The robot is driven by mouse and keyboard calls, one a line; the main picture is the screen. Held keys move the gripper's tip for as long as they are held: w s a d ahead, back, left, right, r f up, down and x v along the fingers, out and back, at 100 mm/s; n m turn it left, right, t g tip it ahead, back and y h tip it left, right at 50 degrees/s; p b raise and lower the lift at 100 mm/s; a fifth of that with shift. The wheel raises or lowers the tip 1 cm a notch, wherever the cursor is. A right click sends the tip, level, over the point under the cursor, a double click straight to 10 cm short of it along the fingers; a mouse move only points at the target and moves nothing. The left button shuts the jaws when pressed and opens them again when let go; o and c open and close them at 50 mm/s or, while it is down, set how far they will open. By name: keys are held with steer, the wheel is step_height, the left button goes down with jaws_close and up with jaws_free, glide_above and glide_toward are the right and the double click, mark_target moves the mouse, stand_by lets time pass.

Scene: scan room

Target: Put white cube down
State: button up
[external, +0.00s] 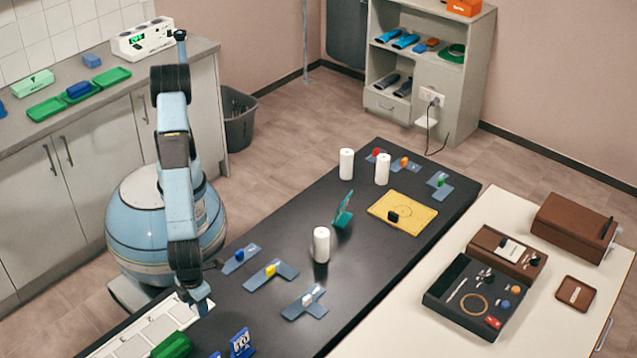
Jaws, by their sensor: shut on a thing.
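My gripper (200,307) points down at the front left, over or beside the right end of a white panelled tray (130,347). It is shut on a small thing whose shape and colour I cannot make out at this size. A small whitish block (307,298) sits on a blue T-shaped mat (293,310), to the right of my gripper and apart from it. I cannot tell whether it is a cube.
A yellow block (270,270) sits on another blue mat. White cylinders (321,245) and a teal upright piece (343,210) stand on the black table (385,265). A green item (172,346) and a blue stand (242,343) are close to my gripper.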

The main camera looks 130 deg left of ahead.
mark_target(205, 331)
steer(key=shift+w+d+f, duration=0.25)
steer(key=shift+w+f, duration=0.25)
steer(key=shift+f, duration=0.2)
steer(key=shift+w+d+f, duration=0.25)
steer(key=shift+w+f, duration=0.25)
steer(key=shift+f, duration=1.7)
steer(key=o, duration=1)
